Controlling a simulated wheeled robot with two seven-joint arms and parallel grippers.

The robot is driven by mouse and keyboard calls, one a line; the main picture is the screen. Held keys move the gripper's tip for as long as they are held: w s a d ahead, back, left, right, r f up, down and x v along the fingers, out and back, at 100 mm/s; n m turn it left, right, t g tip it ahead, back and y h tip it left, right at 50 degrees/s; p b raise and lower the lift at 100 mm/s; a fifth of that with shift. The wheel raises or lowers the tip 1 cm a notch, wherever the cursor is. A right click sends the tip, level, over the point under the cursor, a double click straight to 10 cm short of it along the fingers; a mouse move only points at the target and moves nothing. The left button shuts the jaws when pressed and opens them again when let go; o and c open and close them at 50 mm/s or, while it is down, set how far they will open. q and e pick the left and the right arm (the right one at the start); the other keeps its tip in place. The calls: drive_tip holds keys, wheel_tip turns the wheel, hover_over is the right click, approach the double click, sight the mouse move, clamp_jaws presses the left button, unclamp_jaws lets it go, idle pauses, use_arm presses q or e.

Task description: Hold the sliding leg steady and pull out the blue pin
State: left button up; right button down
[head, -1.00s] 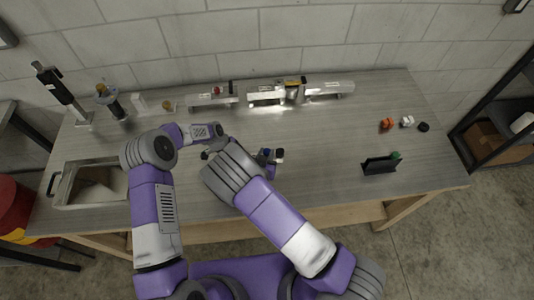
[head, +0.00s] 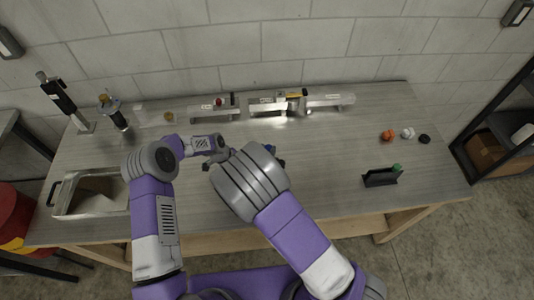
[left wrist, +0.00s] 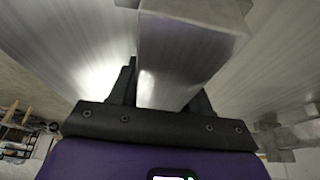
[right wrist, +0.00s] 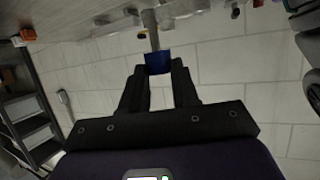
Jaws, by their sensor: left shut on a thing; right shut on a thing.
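My left gripper (left wrist: 164,92) is shut on a square aluminium leg (left wrist: 190,45), with one dark finger on each side of it in the left wrist view. My right gripper (right wrist: 160,78) is shut on the blue pin (right wrist: 158,62). Its blue head sits between the fingertips and a grey metal shaft extends from it toward the top of the right wrist view. Whether the shaft's far end is inside anything cannot be told. In the head view, my right forearm and wrist cover most of the leg and the right fingertips.
Aluminium parts (head: 215,110) stand along the back of the bench (head: 330,170). A metal bin (head: 90,206) is at the left, a black holder (head: 380,178) at the front right. An orange knob (head: 387,135) and small parts lie at the right. The bench between is clear.

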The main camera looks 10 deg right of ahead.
use_arm(q)
drive_tip(key=o, duration=1.3)
drive_tip(key=v, duration=1.2)
drive_tip(key=shift+r, duration=0.1)
drive_tip(key=shift+s, duration=0.1)
